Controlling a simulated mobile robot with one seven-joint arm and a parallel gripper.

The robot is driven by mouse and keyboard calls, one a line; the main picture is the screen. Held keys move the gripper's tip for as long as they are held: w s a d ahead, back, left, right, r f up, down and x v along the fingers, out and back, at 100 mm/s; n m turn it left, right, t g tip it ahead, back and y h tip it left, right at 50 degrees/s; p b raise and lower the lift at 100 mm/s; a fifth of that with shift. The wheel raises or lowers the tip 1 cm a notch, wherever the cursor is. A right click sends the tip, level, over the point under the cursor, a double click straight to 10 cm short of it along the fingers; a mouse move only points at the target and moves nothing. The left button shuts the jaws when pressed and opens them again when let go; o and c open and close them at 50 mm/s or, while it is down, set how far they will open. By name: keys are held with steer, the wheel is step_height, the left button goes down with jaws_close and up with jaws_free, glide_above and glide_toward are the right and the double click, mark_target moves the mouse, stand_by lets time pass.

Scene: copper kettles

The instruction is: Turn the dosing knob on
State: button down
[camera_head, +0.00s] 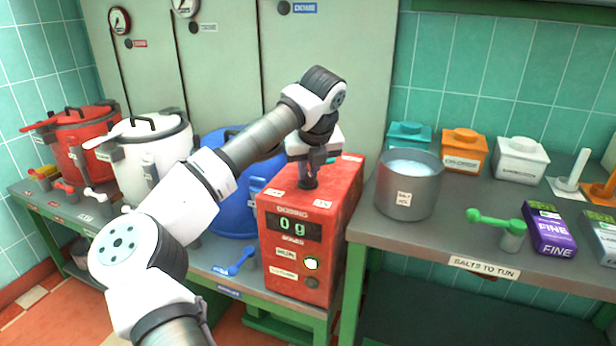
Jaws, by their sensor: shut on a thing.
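The red dosing box (285,262) stands on the bench in the middle of the head view, with a display reading "0 g" (292,225) on its front. The dark dosing knob (307,184) sits on top of the box, between two small labels. My gripper (309,176) points down from above and is shut on the knob. Its fingers hide the upper part of the knob. A lit pale button (311,264) and a dark button (311,283) are on the lower front of the box.
A grey metal pot (408,188) of white salt stands close right of the box. A blue kettle (228,200) is behind my arm, with white (152,165) and red (84,145) kettles further left.

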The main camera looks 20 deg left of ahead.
steer(key=shift+n+b, duration=0.3)
steer(key=shift+n, duration=0.3)
steer(key=c, duration=1.4)
jaws_free()
steer(key=shift+y, duration=0.3)
steer(key=shift+r, duration=0.1)
steer(key=v, duration=1.3)
steer(key=shift+r, duration=0.35)
steer(key=shift+w+d, duration=0.1)
steer(key=shift+d, duration=0.05)
